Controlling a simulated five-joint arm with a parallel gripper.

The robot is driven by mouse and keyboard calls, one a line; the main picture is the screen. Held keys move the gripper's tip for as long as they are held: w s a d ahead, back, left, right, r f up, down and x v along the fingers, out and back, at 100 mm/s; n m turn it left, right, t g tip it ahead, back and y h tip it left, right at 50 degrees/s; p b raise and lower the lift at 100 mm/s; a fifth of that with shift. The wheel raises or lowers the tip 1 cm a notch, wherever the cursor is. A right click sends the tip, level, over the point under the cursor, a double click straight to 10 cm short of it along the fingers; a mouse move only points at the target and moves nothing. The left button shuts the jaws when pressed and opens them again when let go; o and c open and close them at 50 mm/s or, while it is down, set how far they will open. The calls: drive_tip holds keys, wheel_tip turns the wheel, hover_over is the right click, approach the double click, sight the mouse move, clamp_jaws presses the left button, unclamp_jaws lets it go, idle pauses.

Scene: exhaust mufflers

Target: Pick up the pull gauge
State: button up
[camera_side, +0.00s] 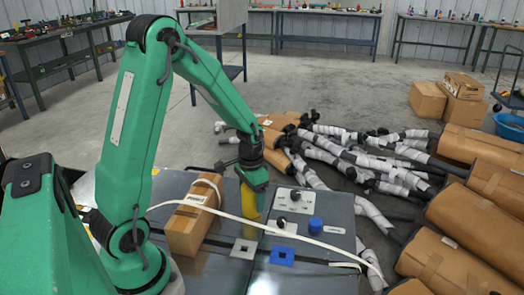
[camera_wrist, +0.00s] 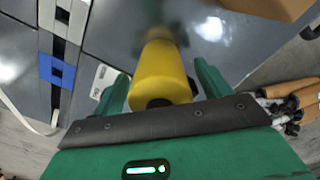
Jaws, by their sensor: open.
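The pull gauge appears to be the yellow cylindrical body standing on the grey bench top, seen in the side view (camera_side: 249,205) just below my gripper (camera_side: 256,183). In the wrist view the yellow body (camera_wrist: 163,75) lies between the two green fingers of my gripper (camera_wrist: 161,70), with a dark round opening at its near end. My gripper is open, with a finger on either side of the yellow body. Small gaps show between the fingers and it. Its far end is blurred and dark.
A taped cardboard box (camera_side: 194,215) stands left of the gauge. A white plate with a black knob (camera_side: 293,196) and a blue knob (camera_side: 315,225) are to its right. A blue square (camera_side: 282,255) lies in front. Wrapped pipes (camera_side: 340,160) heap on the floor beyond.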

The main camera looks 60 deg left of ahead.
drive_tip(key=shift+f, duration=0.25)
idle(0.3)
drive_tip(key=c, duration=1.1)
drive_tip(key=shift+r, duration=0.15)
drive_tip(key=shift+r, duration=0.45)
wheel_tip(320, 180, up, 3)
drive_tip(key=shift+r, duration=0.1)
drive_tip(key=s+d+r, duration=0.1)
drive_tip(key=d+r, duration=0.1)
drive_tip(key=d, duration=0.1)
drive_tip(key=d+r, duration=0.2)
drive_tip(key=d, duration=0.2)
drive_tip(key=s+d+r, duration=0.1)
drive_tip(key=d+r, duration=0.1)
drive_tip(key=d, duration=0.2)
drive_tip(key=shift+s+d+r, duration=0.2)
drive_tip(key=shift+s+r, duration=0.1)
